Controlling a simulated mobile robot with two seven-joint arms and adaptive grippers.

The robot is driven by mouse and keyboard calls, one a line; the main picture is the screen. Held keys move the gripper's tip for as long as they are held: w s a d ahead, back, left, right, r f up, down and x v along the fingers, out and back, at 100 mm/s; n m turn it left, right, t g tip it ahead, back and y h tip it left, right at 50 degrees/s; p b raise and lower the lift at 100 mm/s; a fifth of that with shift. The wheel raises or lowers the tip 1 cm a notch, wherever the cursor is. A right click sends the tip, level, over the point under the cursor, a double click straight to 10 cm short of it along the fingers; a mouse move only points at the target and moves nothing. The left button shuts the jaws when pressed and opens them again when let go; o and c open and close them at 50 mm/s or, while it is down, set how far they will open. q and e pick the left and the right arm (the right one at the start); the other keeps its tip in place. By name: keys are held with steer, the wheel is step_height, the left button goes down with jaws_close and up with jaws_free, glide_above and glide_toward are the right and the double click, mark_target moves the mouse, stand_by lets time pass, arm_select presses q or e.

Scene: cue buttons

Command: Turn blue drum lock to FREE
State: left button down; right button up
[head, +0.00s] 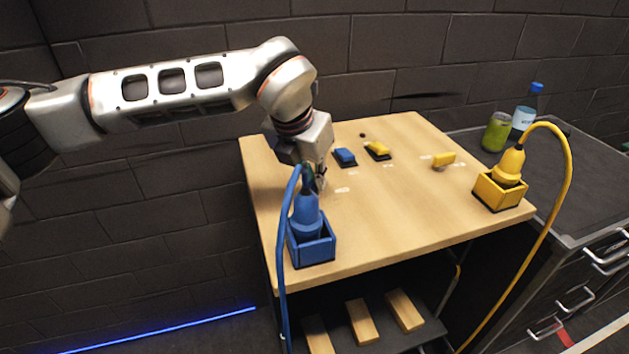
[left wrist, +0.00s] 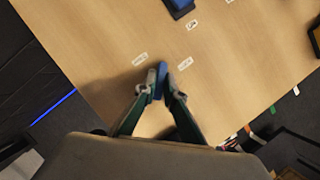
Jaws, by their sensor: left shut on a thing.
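My left gripper (head: 316,182) reaches down to the wooden table behind the blue box. In the left wrist view its fingertips (left wrist: 161,88) are closed on a small blue handle (left wrist: 160,76), which I take as the blue drum lock's knob. The handle stands nearly upright in that picture, its far end between two small white labels, one left (left wrist: 139,57) and one right (left wrist: 184,64). The label text is too small to read. In the head view the gripper and blue plug hide the handle. My right gripper is not in view.
A blue plug (head: 306,215) with a cable stands in a blue box (head: 318,251) just in front of the gripper. Blue (head: 345,156) and yellow (head: 377,149) buttons, a yellow knob (head: 443,160) and a yellow box (head: 497,194) with its plug are farther right. The table (head: 390,215) is clear mid-front.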

arm_select(q)
steer(key=n+y, duration=0.1)
steer(key=n, duration=0.2)
steer(key=shift+b, duration=0.3)
steer(key=n+y, duration=0.1)
steer(key=n, duration=0.1)
steer(key=shift+r+n+t, duration=0.1)
steer(key=shift+n+t, duration=0.2)
steer(key=shift+n+y+b, duration=0.3)
steer(key=shift+n+y, duration=0.5)
steer(key=shift+n, duration=1)
steer(key=shift+w, duration=0.1)
steer(key=c, duration=2.1)
jaws_free()
steer(key=shift+c, duration=0.2)
steer(key=v, duration=1.2)
